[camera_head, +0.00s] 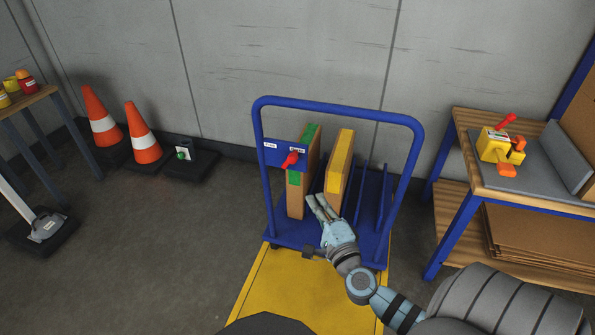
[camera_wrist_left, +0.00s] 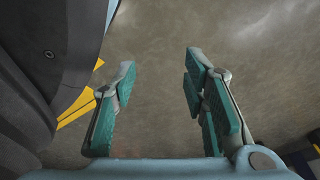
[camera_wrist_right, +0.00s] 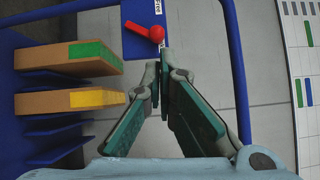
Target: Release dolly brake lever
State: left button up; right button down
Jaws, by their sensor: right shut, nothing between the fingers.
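The blue dolly (camera_head: 262,190) stands on a yellow floor area, with a blue plate (camera_head: 270,150) on its handle frame. The lever also shows in the right wrist view (camera_wrist_right: 145,31), just beyond the fingertips and slightly left. My right gripper (camera_head: 316,206) is shut and empty, below and right of the lever in the head view, apart from it. My left gripper (camera_wrist_left: 158,95) is open and empty over bare floor; it is outside the head view.
Two boards, one green-edged (camera_head: 302,190) and one yellow-edged (camera_head: 340,165), stand in the dolly's slots beside the lever. Orange cones (camera_head: 146,135) stand left.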

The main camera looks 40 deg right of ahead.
aim_at(293, 160)
jog(key=b+x, duration=0.3)
jog(key=x, duration=1)
jog(key=shift+w+d, duration=0.15)
jog(key=shift+w, duration=0.3)
pick_arm(q)
jog(key=shift+t, duration=0.5)
jog(key=w, duration=0.1)
jog(key=w+d, duration=0.1)
jog(key=w, duration=0.2)
jog(key=shift+w+d, duration=0.25)
jog(key=shift+d, duration=0.1)
jog(key=shift+s, duration=0.15)
pick_arm(e)
jog(key=shift+r, duration=0.1)
